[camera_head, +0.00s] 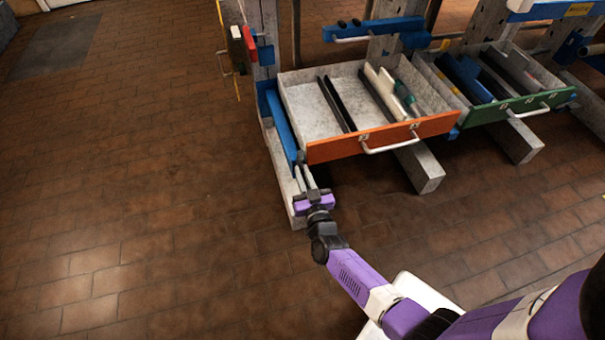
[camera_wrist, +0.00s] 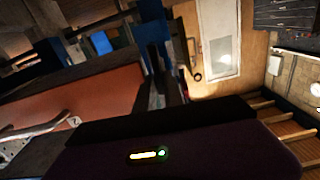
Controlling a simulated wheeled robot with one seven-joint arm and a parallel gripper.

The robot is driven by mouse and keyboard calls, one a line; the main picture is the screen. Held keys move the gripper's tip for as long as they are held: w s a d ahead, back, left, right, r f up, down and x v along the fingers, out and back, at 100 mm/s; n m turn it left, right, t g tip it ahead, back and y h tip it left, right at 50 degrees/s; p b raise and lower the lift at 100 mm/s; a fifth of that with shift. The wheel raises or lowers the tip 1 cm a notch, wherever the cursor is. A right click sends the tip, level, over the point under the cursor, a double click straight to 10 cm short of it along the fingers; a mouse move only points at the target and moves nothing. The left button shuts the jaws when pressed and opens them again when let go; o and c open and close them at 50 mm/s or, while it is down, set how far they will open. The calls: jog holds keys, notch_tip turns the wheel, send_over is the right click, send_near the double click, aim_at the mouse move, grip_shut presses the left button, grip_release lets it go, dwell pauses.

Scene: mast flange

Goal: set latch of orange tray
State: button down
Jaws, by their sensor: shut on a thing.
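The orange tray (camera_head: 382,138) is a grey drawer with an orange front and a pale bar handle (camera_head: 390,144); it stands pulled out from the rack. Its orange front (camera_wrist: 85,103) also fills the left of the wrist view. My gripper (camera_head: 304,178) is at the tray's front left corner, beside the end of the blue rail (camera_head: 281,125). Its fingers are shut on a small part there, which I take to be the latch; the fingers mostly hide it. The latch's exact position cannot be made out.
A green-fronted tray (camera_head: 518,104) stands open to the right. Long parts lie inside both trays. Grey beams (camera_head: 420,168) jut out below them. A red and dark item (camera_head: 244,45) hangs on the post at left. The brick floor (camera_head: 130,180) at left is clear.

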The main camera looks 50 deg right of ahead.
jog(key=shift+s+d+f+m+b, duration=0.3)
jog(key=shift+m+b, duration=1.1)
jog(key=shift+m, duration=1.5)
jog(key=shift+s+d+f+m+b, duration=0.15)
jog(key=shift+f+m+b, duration=0.2)
jog(key=shift+m+b, duration=1.85)
jog(key=shift+s+d+f+m+b, duration=0.1)
jog(key=shift+d+f+m+b, duration=0.4)
jog(key=shift+m, duration=3.1)
jog(key=shift+a+r, duration=0.2)
jog(key=shift+a, duration=0.05)
jog(key=c, duration=1.4)
grip_release()
jog(key=shift+c, duration=0.2)
jog(key=p+v, duration=0.2)
jog(key=v, duration=0.5)
jog(key=shift+s+a, duration=0.25)
jog(key=shift+s, duration=0.05)
